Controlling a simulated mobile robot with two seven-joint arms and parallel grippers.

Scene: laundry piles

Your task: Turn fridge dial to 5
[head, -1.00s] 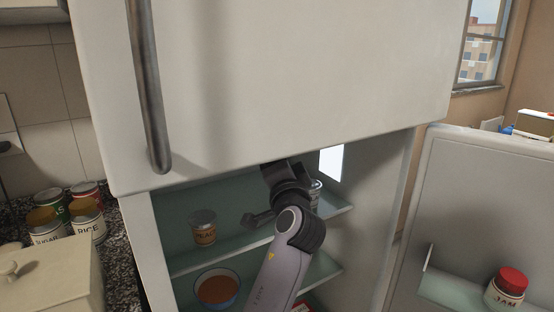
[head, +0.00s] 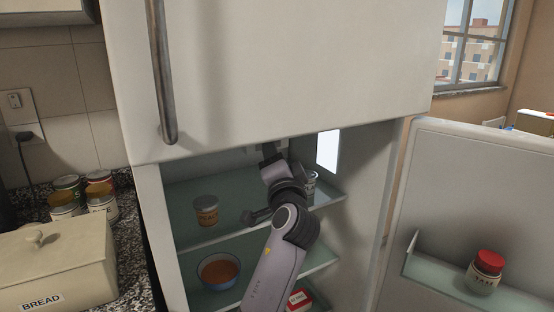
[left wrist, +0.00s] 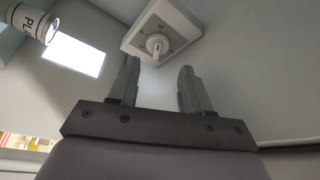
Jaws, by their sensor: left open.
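The fridge dial (left wrist: 157,45) is a white round knob with a red mark on a square pale plate (left wrist: 180,22), seen in the left wrist view on the fridge's inner surface. The number it points to is too small to read. My left gripper (left wrist: 157,75) is open and empty, its two fingers apart just short of the dial, with the dial between and beyond the fingertips. In the head view my left gripper (head: 272,150) reaches into the open lower fridge compartment, below the upper door (head: 290,60). The dial is not clearly visible there. My right gripper is not in view.
Inside the fridge are a can (head: 206,211), a bowl (head: 218,272) and another can (head: 311,184) beside my arm. A lit panel (head: 328,149) is at the inner right. The open lower door (head: 465,170) holds a jam jar (head: 485,272).

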